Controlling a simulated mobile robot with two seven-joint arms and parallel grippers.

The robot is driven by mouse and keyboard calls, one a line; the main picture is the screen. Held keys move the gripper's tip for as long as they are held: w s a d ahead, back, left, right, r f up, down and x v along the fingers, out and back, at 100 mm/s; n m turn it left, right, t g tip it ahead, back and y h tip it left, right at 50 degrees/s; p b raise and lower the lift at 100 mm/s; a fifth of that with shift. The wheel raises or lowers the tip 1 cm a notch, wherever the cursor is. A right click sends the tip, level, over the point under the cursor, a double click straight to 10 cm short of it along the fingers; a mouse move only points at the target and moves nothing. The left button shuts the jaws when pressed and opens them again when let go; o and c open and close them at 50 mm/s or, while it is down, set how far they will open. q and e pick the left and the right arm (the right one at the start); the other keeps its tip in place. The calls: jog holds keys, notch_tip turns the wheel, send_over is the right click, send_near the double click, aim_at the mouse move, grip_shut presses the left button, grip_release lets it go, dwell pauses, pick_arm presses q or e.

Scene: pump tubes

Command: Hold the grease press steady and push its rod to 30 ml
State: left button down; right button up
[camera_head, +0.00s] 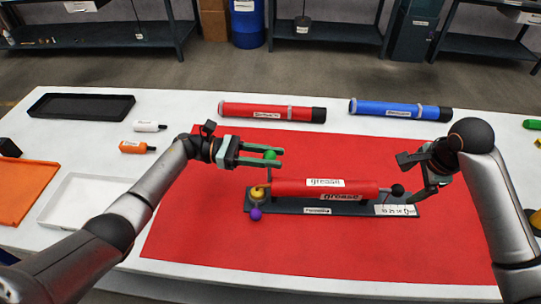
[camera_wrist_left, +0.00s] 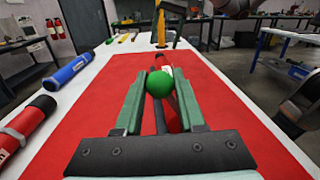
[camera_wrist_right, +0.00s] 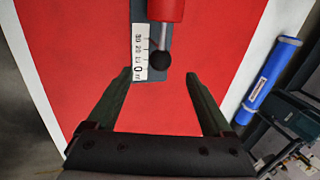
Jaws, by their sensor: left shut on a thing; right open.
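The grease press is a red cylinder (camera_head: 300,187) labelled "grease", lying on a dark base plate (camera_head: 285,206). A black ball knob (camera_head: 397,190) ends its rod on the right; it shows in the right wrist view (camera_wrist_right: 160,59) beside a white scale (camera_wrist_right: 140,52) marked 30 to 0. Yellow (camera_head: 258,193) and purple (camera_head: 256,214) balls sit at its left end. My left gripper (camera_head: 281,158) is shut on a green ball (camera_wrist_left: 160,83) behind the cylinder's left part. My right gripper (camera_wrist_right: 159,75) is open, its fingertips either side of the knob's line, just short of it.
A red tube (camera_head: 235,110) and a blue tube (camera_head: 385,109) lie behind the red mat (camera_head: 200,240). A black tray (camera_head: 80,105), a white tray (camera_head: 85,200) and an orange tray (camera_head: 25,188) are on the left. The mat's front area is clear.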

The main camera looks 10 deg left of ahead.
pick_arm(q)
jog(key=shift+c, duration=2.1)
grip_release()
jog(key=a, duration=1.2)
jog(key=shift+s, duration=0.25)
